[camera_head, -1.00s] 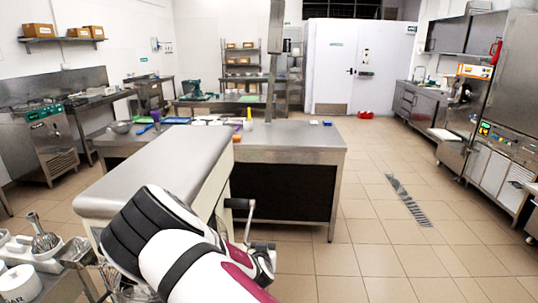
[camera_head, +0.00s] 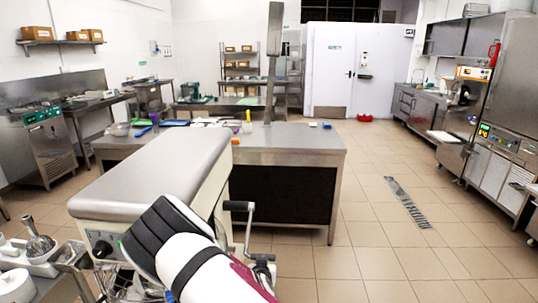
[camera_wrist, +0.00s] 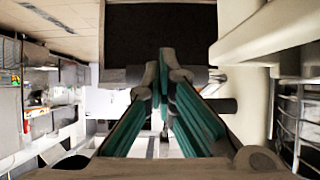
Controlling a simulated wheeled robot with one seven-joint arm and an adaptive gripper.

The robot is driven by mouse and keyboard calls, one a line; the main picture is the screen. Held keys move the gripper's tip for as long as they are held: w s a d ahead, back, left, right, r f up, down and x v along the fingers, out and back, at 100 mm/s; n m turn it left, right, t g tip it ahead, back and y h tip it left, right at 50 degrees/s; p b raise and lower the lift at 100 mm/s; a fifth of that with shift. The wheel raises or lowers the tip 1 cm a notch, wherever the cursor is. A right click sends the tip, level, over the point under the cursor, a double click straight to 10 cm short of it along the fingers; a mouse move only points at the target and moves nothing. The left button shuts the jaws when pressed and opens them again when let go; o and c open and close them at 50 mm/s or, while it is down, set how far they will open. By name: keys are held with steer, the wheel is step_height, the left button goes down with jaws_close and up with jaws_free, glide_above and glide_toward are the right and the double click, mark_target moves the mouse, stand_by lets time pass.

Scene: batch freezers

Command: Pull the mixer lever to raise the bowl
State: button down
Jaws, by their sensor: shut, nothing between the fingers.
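The mixer (camera_head: 150,172) is a large cream-grey machine with a rounded top, left of centre in the head view. Its lever (camera_head: 238,206) has a dark crossways handle on a thin metal rod at the mixer's right side. My gripper (camera_wrist: 165,68) is shut and empty in the wrist view, its green-lined fingers meeting near the tips. A dark round bar (camera_wrist: 222,105) shows just right of the fingers; it may be the lever's handle, and I cannot tell if they touch. In the head view my arm hides the mixer's lower part. The bowl is not clearly visible.
A steel table (camera_head: 290,140) with trays and tools stands behind the mixer. A small counter with a whisk (camera_head: 38,240) is at the lower left. Steel machines (camera_head: 500,140) line the right wall.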

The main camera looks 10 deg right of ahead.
steer(key=shift+s+f, duration=0.2)
steer(key=shift+f, duration=0.4)
steer(key=r+v, duration=0.1)
steer(key=v, duration=0.7)
steer(key=shift+w, duration=0.15)
steer(key=s+r+g+y, duration=0.25)
steer(key=s+r, duration=0.35)
steer(key=r, duration=0.7)
steer(key=s+r+g+y, duration=0.25)
steer(key=s+r, duration=0.25)
steer(key=r, duration=0.8)
steer(key=s+d+r+n, duration=0.1)
steer(key=s+d+r, duration=0.1)
steer(key=s, duration=0.5)
steer(key=s+d+r+n+h, duration=0.1)
steer(key=s+d+r, duration=0.1)
steer(key=s+r, duration=0.3)
steer(key=s+d+r+n, duration=0.1)
steer(key=s+r, duration=0.3)
steer(key=s, duration=0.4)
steer(key=shift+s+d+n, duration=0.3)
steer(key=shift+s+d, duration=0.05)
steer(key=shift+d, duration=0.1)
